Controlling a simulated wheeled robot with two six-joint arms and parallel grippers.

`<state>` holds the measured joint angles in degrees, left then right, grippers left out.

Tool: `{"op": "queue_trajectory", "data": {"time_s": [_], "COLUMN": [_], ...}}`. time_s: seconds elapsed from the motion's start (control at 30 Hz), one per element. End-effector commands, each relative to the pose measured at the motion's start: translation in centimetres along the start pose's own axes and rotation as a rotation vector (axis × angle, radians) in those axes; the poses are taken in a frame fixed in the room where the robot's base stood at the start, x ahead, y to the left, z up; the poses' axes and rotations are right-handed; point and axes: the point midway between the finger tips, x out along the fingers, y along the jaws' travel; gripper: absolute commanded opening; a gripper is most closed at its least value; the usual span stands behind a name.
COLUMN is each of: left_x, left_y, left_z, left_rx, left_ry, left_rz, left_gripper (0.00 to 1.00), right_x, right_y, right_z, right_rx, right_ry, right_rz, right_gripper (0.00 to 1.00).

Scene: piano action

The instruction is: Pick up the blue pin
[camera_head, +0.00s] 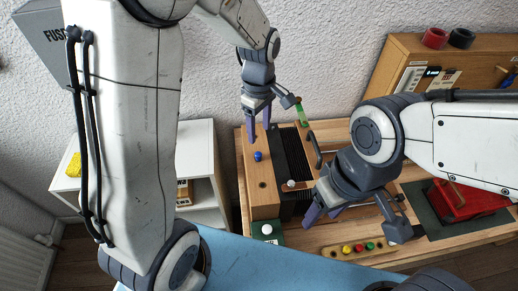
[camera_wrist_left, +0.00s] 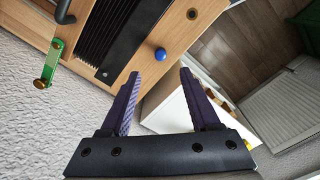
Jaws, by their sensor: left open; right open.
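The blue pin (camera_head: 258,156) is a small round-headed blue piece on the top of the wooden piano action case (camera_head: 262,195), left of the black slatted strip. It also shows in the left wrist view (camera_wrist_left: 160,54), just ahead of the gap between the fingertips. My left gripper (camera_head: 259,134) is open and empty, pointing down close behind the pin, apart from it; both fingers show in the left wrist view (camera_wrist_left: 159,76). My right gripper (camera_head: 323,213) is open and empty near the front right of the case. Only the pin's head shows clearly.
A light-headed pin (camera_head: 291,184) stands on the black strip. A green block with a white knob (camera_head: 267,229) is in front. A wooden bar (camera_head: 335,254) holds yellow, red and green pins. A green piece (camera_head: 301,113) and a dark handle (camera_head: 315,150) stand near the left gripper.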

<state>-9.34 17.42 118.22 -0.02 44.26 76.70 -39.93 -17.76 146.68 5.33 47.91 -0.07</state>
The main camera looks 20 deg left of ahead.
Motion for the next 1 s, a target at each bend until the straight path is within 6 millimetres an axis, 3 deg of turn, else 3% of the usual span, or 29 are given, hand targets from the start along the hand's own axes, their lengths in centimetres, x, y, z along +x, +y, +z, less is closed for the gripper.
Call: {"op": "queue_trajectory", "data": {"time_s": [0.2, 0.47, 0.73, 1.0], "left_x": [3.4, 5.2, 8.7, 9.9], "left_y": [-0.2, -0.2, -0.2, -0.1], "left_z": [-0.1, -0.2, -0.4, -0.4], "left_rx": [-0.008, -0.008, -0.007, -0.007], "left_ry": [-0.002, -0.002, -0.002, 0.000], "left_rz": [-0.007, -0.006, -0.007, -0.001], "left_gripper": [0.63, 0.63, 0.63, 0.63], "right_x": [-0.9, -1.6, -3.3, -3.5], "right_y": [-0.1, -0.1, -0.2, -0.2], "right_z": [0.0, -0.1, -0.2, -0.2], "right_rx": [-0.001, -0.003, -0.006, -0.006], "right_ry": [0.000, 0.000, 0.000, 0.000], "right_rz": [0.000, 0.000, 0.000, 0.000], "right_gripper": [0.55, 0.55, 0.55, 0.55]}}
